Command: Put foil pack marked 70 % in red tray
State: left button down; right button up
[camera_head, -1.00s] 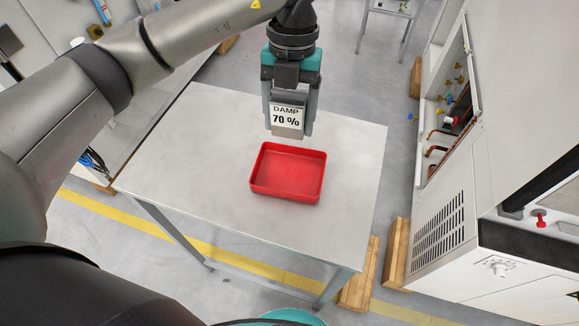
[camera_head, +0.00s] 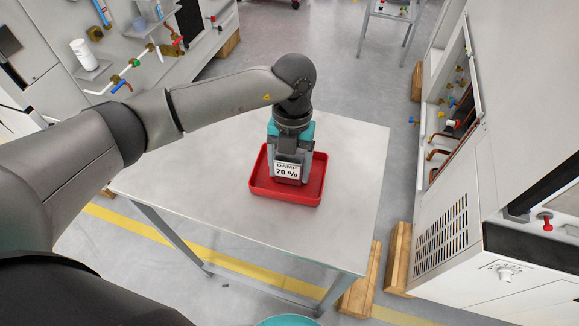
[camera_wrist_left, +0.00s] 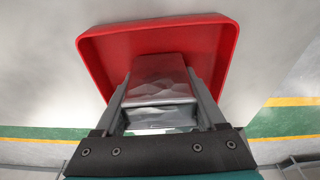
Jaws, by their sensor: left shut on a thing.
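The foil pack (camera_head: 287,171) has a white label reading "DAMP 70 %". It is upright between the fingers of my left gripper (camera_head: 288,177), which is shut on it. The pack is inside the outline of the red tray (camera_head: 310,196), low in it; I cannot tell whether it touches the tray floor. In the left wrist view the silver foil pack (camera_wrist_left: 160,80) sits between the two fingers (camera_wrist_left: 163,90), with the red tray (camera_wrist_left: 215,55) around and beyond it. My right gripper is not in view.
The tray stands on a light grey table (camera_head: 215,185) that is otherwise bare. A white cabinet (camera_head: 445,215) with an open panel stands to the right. Wooden blocks (camera_head: 362,285) lie near the table's front right corner. A bench with valves (camera_head: 135,65) is at the back left.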

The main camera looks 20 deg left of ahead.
pick_arm(q)
jog(key=shift+f, duration=0.1)
grip_release()
jog(key=r, duration=0.4)
jog(key=w+r, duration=0.1)
jog(key=r, duration=0.3)
jog(key=w+r+p, duration=0.1)
jog(key=r, duration=0.3)
jog(key=shift+r, duration=0.1)
jog(key=shift+s, duration=0.1)
